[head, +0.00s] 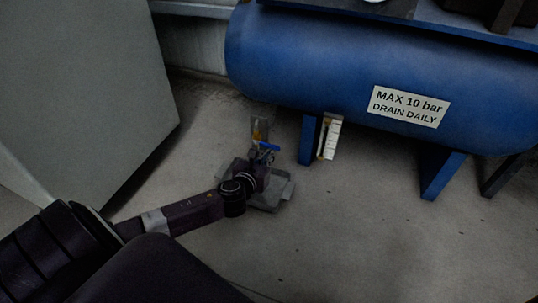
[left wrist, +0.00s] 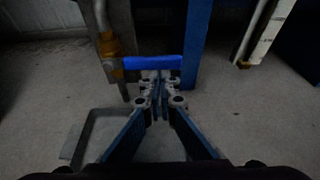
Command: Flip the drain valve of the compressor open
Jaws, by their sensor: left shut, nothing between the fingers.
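The blue compressor tank (head: 340,65) fills the upper right of the head view. Its drain valve (head: 258,134) is a brass body on a pipe at the tank's left end, with a blue lever (head: 269,146). In the left wrist view the brass valve body (left wrist: 110,52) is at upper left, and the blue lever (left wrist: 153,62) reaches right from it, lying level across the pipe. My left gripper (head: 262,160) is shut and empty. In the left wrist view its fingertips (left wrist: 157,80) are right by the lever's lower edge; contact cannot be told. My right gripper is not in view.
A shallow grey tray (head: 283,193) lies on the floor below the valve. A blue tank leg (head: 308,140) and a pale strip (head: 330,139) stand just right of the valve. A large grey cabinet (head: 85,85) is at left. The floor at front right is clear.

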